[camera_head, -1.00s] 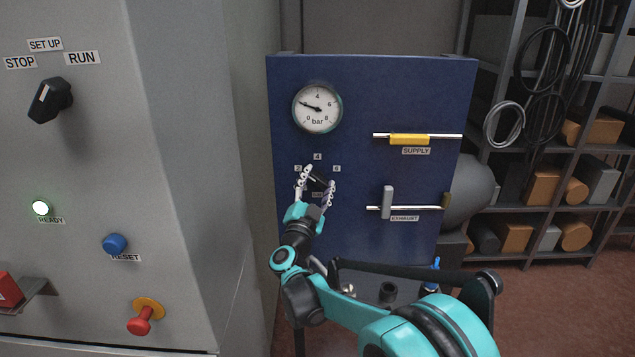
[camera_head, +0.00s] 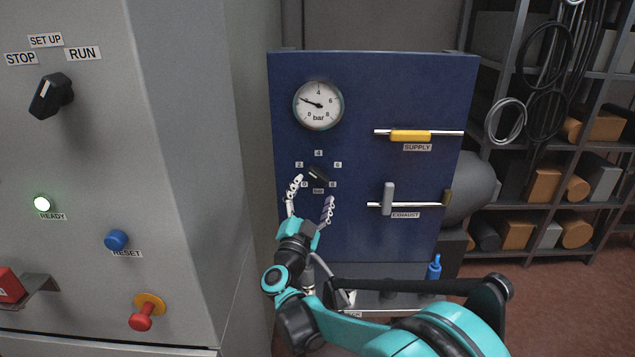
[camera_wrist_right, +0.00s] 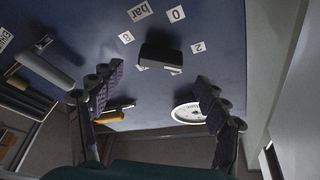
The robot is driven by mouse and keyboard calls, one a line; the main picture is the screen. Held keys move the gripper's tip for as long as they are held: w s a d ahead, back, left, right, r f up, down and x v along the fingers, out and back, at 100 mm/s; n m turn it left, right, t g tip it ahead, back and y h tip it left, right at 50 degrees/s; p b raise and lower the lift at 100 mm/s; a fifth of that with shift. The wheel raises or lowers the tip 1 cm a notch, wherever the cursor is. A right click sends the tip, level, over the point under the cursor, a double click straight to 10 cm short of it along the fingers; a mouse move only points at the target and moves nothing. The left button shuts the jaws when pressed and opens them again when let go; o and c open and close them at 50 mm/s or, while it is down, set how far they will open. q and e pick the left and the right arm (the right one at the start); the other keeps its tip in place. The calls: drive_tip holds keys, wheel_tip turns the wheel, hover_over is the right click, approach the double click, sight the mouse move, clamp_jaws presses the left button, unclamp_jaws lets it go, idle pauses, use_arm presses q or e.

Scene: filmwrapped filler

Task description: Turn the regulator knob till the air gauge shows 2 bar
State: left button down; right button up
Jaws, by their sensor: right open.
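The air gauge (camera_head: 318,105) is a round white dial at the upper left of the blue panel. Its needle points left and slightly up, at about the 2 mark; it also shows in part in the wrist view (camera_wrist_right: 188,113). The regulator knob (camera_head: 318,174) is a black bar below it, ringed by number labels, tilted with its upper-left end toward the 2. The knob shows dark in the wrist view (camera_wrist_right: 160,52). My right gripper (camera_head: 313,191) is open in front of and below the knob, fingers spread and empty, apart from it. My left gripper is out of view.
A yellow SUPPLY handle (camera_head: 411,136) and a grey EXHAUST handle (camera_head: 388,199) sit on the panel's right. A grey cabinet (camera_head: 185,130) with switch and buttons stands left. A shelf rack (camera_head: 527,130) is at the right.

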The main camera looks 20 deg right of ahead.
drive_tip(key=v, duration=0.6)
drive_tip(key=shift+s, duration=0.25)
drive_tip(key=shift+a, duration=0.1)
drive_tip(key=s+a+r+n+t+y, duration=0.1)
drive_tip(key=a+r+n+t+y, duration=0.3)
drive_tip(key=n+y, duration=0.5)
drive_tip(key=s+a+f+n+g+y, duration=0.3)
drive_tip(key=s+f+n+g+y, duration=0.1)
drive_tip(key=s+g+y, duration=0.1)
drive_tip(key=s+d+f+g+h, duration=0.1)
drive_tip(key=s+d+f+g, duration=0.2)
drive_tip(key=s+f, duration=0.3)
drive_tip(key=s+d+f+n+g+h, duration=0.1)
drive_tip(key=s+d+f+g, duration=0.2)
drive_tip(key=s+f, duration=0.4)
drive_tip(key=s+d+f+g+h, duration=0.1)
drive_tip(key=s+d+f+g, duration=0.3)
drive_tip(key=s+f, duration=0.2)
drive_tip(key=shift+s+f+b, duration=0.15)
drive_tip(key=shift+s+b, duration=0.2)
drive_tip(key=shift+s, duration=0.55)
